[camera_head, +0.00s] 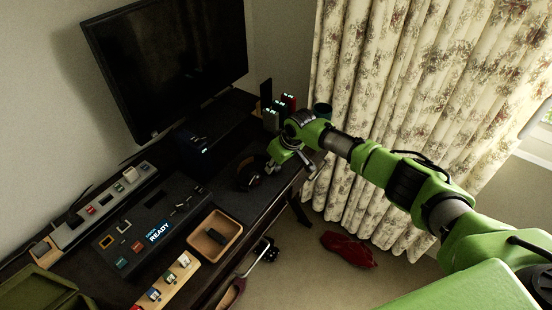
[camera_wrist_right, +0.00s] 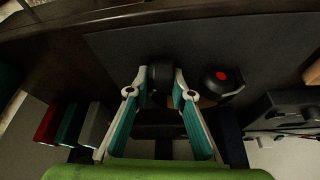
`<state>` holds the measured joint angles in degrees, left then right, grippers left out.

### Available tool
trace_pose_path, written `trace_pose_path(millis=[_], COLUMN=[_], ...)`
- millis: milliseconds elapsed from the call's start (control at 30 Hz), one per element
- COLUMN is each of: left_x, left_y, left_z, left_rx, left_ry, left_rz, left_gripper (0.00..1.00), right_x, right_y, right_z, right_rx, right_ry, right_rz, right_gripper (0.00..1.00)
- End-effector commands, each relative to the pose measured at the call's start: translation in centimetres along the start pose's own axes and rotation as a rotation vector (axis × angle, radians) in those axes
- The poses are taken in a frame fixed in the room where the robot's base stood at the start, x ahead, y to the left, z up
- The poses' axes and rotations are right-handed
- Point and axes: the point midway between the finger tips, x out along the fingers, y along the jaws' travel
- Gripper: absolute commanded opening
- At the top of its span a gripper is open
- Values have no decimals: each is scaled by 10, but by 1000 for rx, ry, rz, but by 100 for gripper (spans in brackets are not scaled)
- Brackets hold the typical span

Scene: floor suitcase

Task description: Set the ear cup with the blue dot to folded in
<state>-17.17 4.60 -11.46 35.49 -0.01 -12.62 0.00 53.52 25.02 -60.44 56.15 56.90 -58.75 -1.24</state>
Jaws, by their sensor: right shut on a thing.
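The dark headphones (camera_head: 247,177) lie on the dark desk mat below the monitor. My right gripper (camera_head: 287,168) reaches down to the desk at their right side. In the right wrist view its two fingers are closed on a black ear cup (camera_wrist_right: 160,76), one finger on each side. No blue dot shows on the held cup from here. The other ear cup (camera_wrist_right: 221,83), with a red dot, lies to the right, outside the fingers. The fold angle of the held cup is hard to tell. My left gripper is not in view.
A wooden tray (camera_head: 214,236) and a dark console reading READY (camera_head: 150,235) stand to the left on the desk. Several small upright blocks (camera_head: 280,108) stand behind my gripper. A red bag-like item (camera_head: 347,249) lies on the floor by the curtain (camera_head: 400,110).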

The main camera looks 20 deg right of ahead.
Motion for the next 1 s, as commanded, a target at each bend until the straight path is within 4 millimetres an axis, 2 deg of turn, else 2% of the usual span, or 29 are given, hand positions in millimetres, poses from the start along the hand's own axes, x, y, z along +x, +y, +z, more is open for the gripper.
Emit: trace_pose_path(millis=[33,100,433,667,1000], left_x=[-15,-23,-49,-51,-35], left_y=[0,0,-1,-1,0], left_z=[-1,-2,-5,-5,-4], left_rx=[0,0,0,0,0], left_ry=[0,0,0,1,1], left_rz=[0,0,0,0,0], left_gripper=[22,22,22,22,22], right_x=[-6,-5,1,6,11], right_y=[-5,-7,-14,-18,-20], right_z=[-2,-3,-9,-12,-19], right_rx=[38,98,388,590,841], right_ry=[-2,-3,-2,-2,0], right_rz=[11,36,157,241,345], right_gripper=[0,0,0,0,0])
